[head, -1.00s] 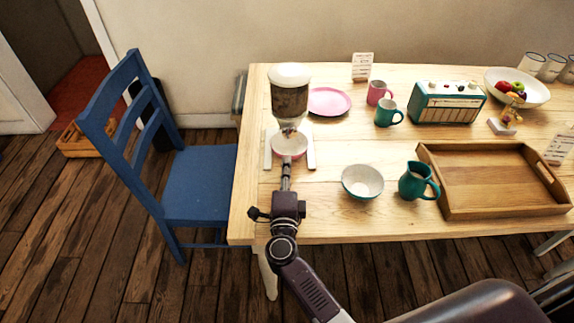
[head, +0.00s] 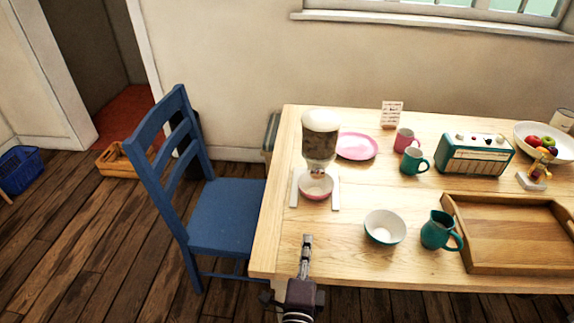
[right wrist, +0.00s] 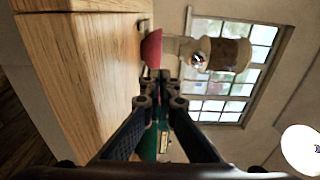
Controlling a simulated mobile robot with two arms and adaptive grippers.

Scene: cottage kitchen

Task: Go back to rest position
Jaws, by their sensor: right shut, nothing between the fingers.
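My right gripper (head: 307,243) is shut and empty at the near left edge of the wooden table (head: 268,235) in the head view. It is apart from the cereal dispenser (head: 320,140), which stands farther back on the table with a pink bowl (head: 316,187) under its spout. In the right wrist view the shut fingers (right wrist: 168,82) point toward the table, with the pink bowl (right wrist: 152,48) and the dispenser (right wrist: 228,55) beyond them. My left gripper is not in view.
A teal-and-white bowl (head: 385,227), a teal jug (head: 440,231) and a wooden tray (head: 510,270) stand right of my gripper. Teal mug (head: 413,161), pink mug (head: 404,140), pink plate (head: 357,146) and radio (head: 474,154) are farther back. A blue chair (head: 228,215) stands left of the table.

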